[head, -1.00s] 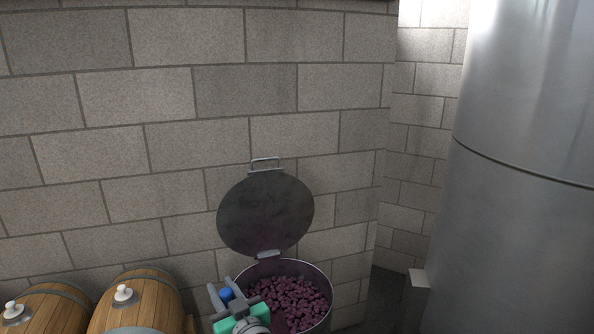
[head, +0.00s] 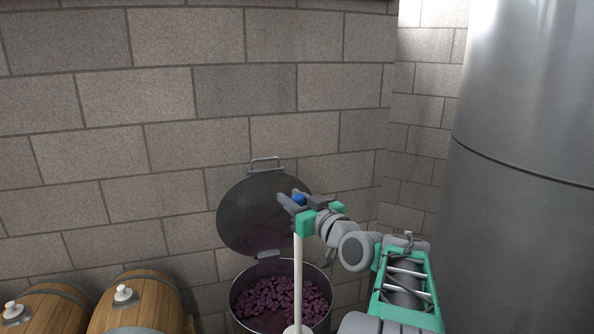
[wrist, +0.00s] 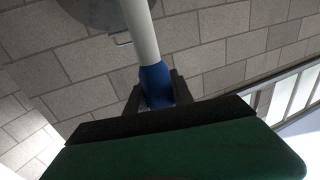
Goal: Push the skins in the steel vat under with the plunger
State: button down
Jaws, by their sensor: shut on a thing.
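The steel vat (head: 236,322) stands open against the block wall in the head view, with dark purple skins (head: 265,297) showing inside. Its round lid (head: 247,217) is tipped up at the back. My gripper (head: 300,203) is above the vat, shut on the blue grip of the plunger (head: 298,268). The plunger's pale shaft hangs down across the vat, and its pale lower end shows at the bottom edge of the picture, partly cut off. I cannot tell whether that end is over the skins or in front of the vat. The wrist view shows the fingers (wrist: 157,97) around the blue grip.
Wooden barrels (head: 135,305) with white bungs lie to the left of the vat. A large steel tank (head: 525,190) stands at the right. The raised lid is close behind my gripper. Open air lies above the barrels.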

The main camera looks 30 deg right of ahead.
jog(key=w+d+r, duration=0.1)
jog(key=d+r, duration=0.8)
jog(key=d, duration=0.2)
jog(key=shift+d+r, duration=0.35)
jog(key=shift+r, duration=0.05)
